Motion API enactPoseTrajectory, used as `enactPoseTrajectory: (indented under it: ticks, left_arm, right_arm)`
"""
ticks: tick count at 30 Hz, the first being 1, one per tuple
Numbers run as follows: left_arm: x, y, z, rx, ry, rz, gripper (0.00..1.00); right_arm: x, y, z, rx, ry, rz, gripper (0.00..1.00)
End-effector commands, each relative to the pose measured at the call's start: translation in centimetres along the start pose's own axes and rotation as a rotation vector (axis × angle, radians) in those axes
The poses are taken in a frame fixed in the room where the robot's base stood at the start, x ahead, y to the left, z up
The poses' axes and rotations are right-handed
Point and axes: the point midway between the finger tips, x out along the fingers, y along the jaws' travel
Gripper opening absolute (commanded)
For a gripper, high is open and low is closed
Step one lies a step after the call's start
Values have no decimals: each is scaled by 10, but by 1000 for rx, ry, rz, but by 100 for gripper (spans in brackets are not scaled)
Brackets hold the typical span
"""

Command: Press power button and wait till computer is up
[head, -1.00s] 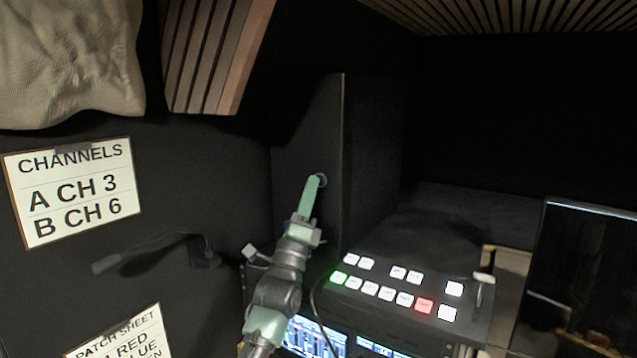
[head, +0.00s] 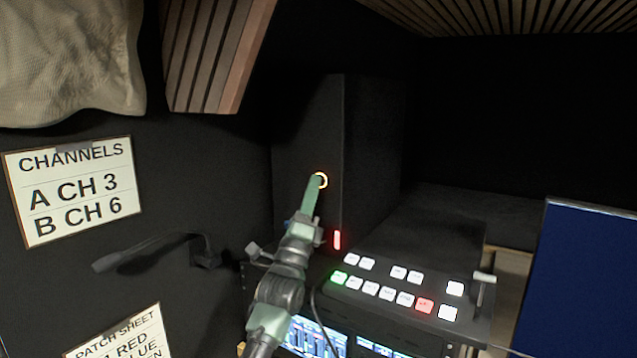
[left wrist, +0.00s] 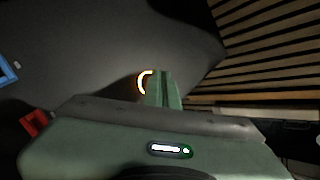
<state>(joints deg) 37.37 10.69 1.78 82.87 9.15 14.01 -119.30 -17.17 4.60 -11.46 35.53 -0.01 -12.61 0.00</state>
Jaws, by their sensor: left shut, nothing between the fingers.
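The computer (head: 307,125) is a tall black case standing behind the switcher panel. Its round power button (head: 323,180) has a ring glowing yellow-orange, and a red light strip (head: 337,240) glows lower on the front. My left gripper (head: 315,184) is shut and empty, with its tips at the button, covering part of it. I cannot tell whether they still press it. In the left wrist view the glowing ring (left wrist: 143,82) shows just left of my fingertips (left wrist: 161,76). The monitor (head: 585,275) at the right shows a plain dark blue screen. My right gripper is not in view.
A switcher panel (head: 385,318) with lit white, green and red buttons sits below the computer. A channels sign (head: 73,190) hangs on the left wall. A slatted wooden panel (head: 215,55) hangs above.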

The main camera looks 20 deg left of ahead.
Motion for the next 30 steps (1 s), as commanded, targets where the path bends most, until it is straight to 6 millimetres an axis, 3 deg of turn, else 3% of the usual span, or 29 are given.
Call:
enactPoseTrajectory:
  ticks: [30]
  left_arm:
    - [-15,-11,10,-1,0,1,0]
  right_arm:
    - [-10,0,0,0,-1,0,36]
